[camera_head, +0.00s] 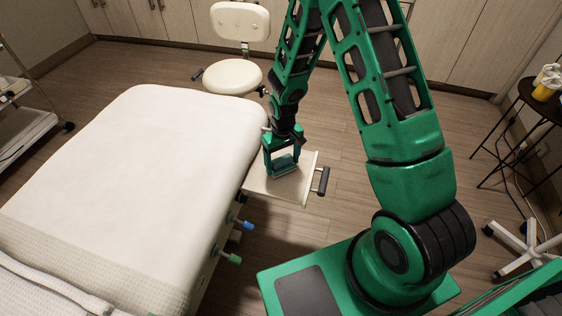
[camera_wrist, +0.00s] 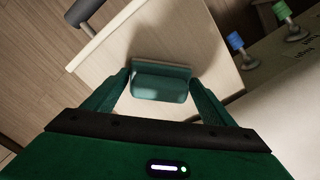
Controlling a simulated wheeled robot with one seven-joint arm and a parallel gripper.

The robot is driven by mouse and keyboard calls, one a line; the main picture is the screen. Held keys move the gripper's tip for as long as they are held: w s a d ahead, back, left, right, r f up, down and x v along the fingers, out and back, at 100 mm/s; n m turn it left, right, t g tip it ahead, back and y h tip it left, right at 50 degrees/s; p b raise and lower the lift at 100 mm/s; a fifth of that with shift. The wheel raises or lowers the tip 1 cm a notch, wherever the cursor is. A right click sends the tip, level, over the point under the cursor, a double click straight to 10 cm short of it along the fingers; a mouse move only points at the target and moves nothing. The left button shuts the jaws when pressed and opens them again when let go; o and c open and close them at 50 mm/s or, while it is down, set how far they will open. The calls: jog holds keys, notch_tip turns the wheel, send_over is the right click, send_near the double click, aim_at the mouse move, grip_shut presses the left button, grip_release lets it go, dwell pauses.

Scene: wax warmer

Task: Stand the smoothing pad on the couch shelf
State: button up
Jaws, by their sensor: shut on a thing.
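The smoothing pad (camera_wrist: 160,76) is a teal-green block with a paler lower part. It sits between the two fingertips of my gripper (camera_wrist: 159,88) in the wrist view, and my gripper is shut on it. In the head view the pad (camera_head: 284,166) and my gripper (camera_head: 281,161) are over the couch shelf (camera_head: 297,191), a small cream board at the couch's right side. The shelf also fills the middle of the wrist view (camera_wrist: 205,35). The shelf looks bare otherwise. I cannot tell whether the pad's underside touches the shelf.
The white couch (camera_head: 140,180) borders the shelf on the left. A dark handle (camera_head: 323,181) juts from the shelf's right edge. Blue (camera_head: 244,224) and green (camera_head: 231,258) knobs stick out below. A stool (camera_head: 232,77) stands behind; a black side table (camera_head: 540,100) stands far right.

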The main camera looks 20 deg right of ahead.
jog(key=shift+f, duration=0.1)
dwell(0.3)
jog(key=o, duration=1)
jog(key=shift+r, duration=4)
notch_tip(320, 180, up, 11)
jog(key=shift+w+f, duration=0.1)
jog(key=shift+f, duration=0.05)
